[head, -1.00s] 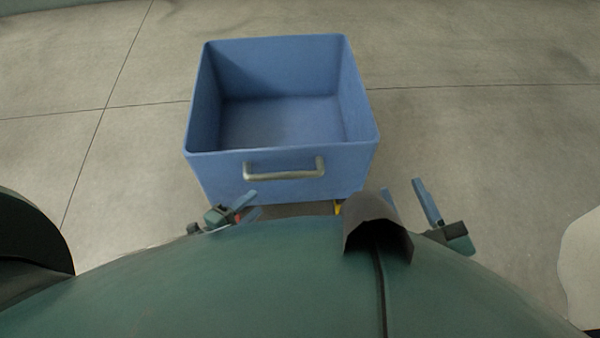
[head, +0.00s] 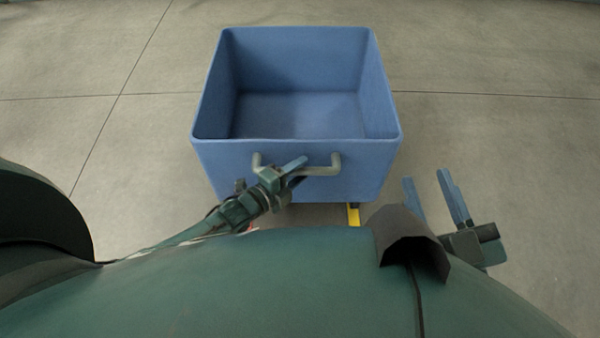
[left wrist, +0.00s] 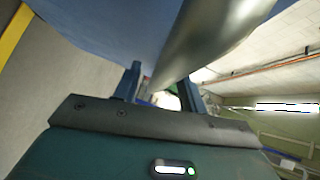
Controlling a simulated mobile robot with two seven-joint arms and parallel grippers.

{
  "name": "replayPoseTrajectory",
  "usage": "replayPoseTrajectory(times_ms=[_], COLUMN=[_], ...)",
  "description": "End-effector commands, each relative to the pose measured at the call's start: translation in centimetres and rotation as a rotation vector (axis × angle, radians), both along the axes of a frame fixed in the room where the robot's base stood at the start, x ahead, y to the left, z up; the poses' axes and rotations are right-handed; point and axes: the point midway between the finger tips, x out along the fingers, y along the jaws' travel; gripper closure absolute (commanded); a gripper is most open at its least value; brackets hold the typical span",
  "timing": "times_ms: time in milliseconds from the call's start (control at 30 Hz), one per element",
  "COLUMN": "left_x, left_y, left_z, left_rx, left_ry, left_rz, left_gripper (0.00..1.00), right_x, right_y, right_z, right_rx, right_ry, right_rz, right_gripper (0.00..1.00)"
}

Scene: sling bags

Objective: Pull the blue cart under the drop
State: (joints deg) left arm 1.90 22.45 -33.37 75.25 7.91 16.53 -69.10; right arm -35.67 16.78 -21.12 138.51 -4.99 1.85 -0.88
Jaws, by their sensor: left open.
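The blue cart (head: 225,165) stands empty on the floor in front of me, its open top facing up. A metal handle (head: 335,160) is on its near wall. My left gripper (head: 299,168) is open at the handle, its fingers over the handle's middle in the head view. In the left wrist view the handle (left wrist: 215,35) runs large and close, just ahead of the open fingers (left wrist: 160,80); I cannot tell whether it lies between them. My right gripper (head: 432,198) is open and empty, to the right of the cart's near corner.
The concrete floor (head: 490,70) around the cart is clear. The drop is not recognisable in these views.

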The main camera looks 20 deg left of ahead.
Motion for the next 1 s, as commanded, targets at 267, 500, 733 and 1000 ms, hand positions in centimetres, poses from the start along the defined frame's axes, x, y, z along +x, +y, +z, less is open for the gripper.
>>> replayPoseTrajectory(times_ms=[267, 500, 733, 1000], left_x=[0.81, 0.79, 0.78, 0.77], left_y=[-0.42, -0.42, -0.42, -0.41], left_z=[-0.14, -0.11, -0.11, -0.11], left_rx=[0.001, 0.001, 0.0, 0.0], left_ry=[0.001, 0.001, 0.001, 0.001], left_rz=[0.001, 0.001, 0.0, 0.0], left_gripper=[0.59, 0.67, 0.86, 1.0], right_x=[0.03, -0.01, -0.02, -0.03], right_y=[0.08, 0.08, 0.08, 0.08], right_z=[-0.13, -0.01, 0.01, 0.03], right_rx=[0.012, 0.011, 0.01, 0.01], right_ry=[0.006, 0.004, 0.001, 0.0], right_rz=[0.005, 0.006, 0.007, 0.006], right_gripper=[0.64, 0.64, 0.64, 0.64])
